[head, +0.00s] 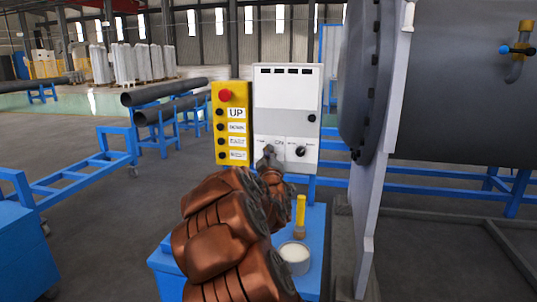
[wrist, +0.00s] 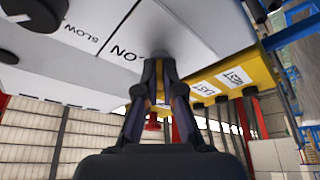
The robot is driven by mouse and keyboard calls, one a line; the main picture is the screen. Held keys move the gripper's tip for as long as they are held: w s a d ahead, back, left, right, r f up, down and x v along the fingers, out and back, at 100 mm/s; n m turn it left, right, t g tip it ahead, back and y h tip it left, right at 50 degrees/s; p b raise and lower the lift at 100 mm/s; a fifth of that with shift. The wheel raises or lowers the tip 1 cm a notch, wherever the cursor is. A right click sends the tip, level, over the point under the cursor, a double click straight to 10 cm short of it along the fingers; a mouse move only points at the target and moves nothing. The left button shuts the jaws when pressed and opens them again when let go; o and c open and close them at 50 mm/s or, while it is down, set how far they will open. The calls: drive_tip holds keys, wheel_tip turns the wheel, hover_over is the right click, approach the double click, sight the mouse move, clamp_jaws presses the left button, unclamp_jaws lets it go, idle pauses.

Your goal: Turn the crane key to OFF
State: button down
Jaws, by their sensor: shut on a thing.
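The white control panel (head: 288,92) stands upright in the middle of the head view, with an ON label above the key's place. My gripper (head: 268,157) is at the panel's lower left part, and its two fingers close together against the panel face. In the wrist view, upside down, the fingertips (wrist: 158,64) meet at the white panel (wrist: 185,38) beside the ON label. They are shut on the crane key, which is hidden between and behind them. I cannot tell the key's angle.
A black knob (head: 300,151) sits right of my gripper; it shows large in the wrist view (wrist: 34,16). A yellow button box (head: 232,155) adjoins the panel's left. A white pot (head: 295,258) stands on the blue cabinet below. A large grey flanged shell (head: 450,80) fills the right.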

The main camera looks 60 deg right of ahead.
sight(268, 116)
drive_tip(key=shift+r, duration=0.1)
drive_tip(key=c, duration=1.3)
unclamp_jaws()
wheel_tip(268, 116, up, 10)
